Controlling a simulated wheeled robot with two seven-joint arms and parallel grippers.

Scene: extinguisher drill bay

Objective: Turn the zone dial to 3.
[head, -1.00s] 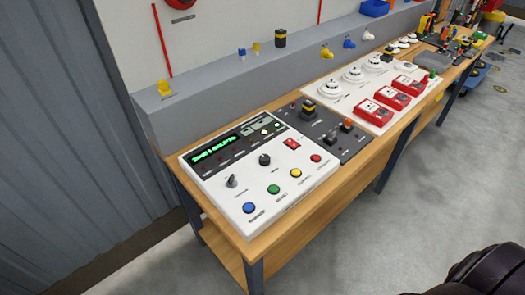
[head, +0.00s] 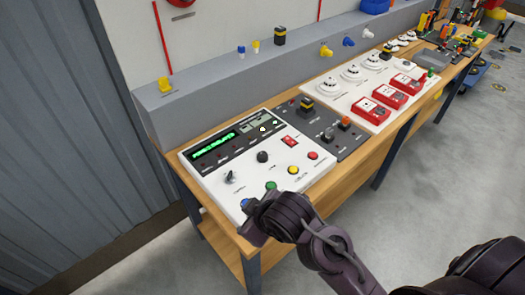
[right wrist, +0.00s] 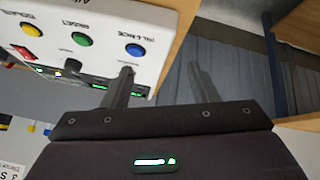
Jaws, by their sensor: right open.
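The white control panel (head: 205,189) lies on the wooden bench. A black round knob (head: 262,156) is near its middle, probably the zone dial; its markings are too small to read. A key-like switch (head: 230,177) sits to its left. My right gripper (right wrist: 160,70) is open and empty, its fingers beyond the panel's edge near the blue button (right wrist: 134,50). In the head view my right gripper (head: 250,230) is at the panel's front left corner, apart from the knob. It partly hides the blue and green buttons. My left gripper is not in view.
Yellow (head: 293,170) and red (head: 313,155) buttons line the panel's front. A green-lit display (head: 213,144) is at its back left. A dark module (head: 348,142) and a white board with red call points (head: 368,109) stand farther right. A grey ledge (head: 205,95) runs behind.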

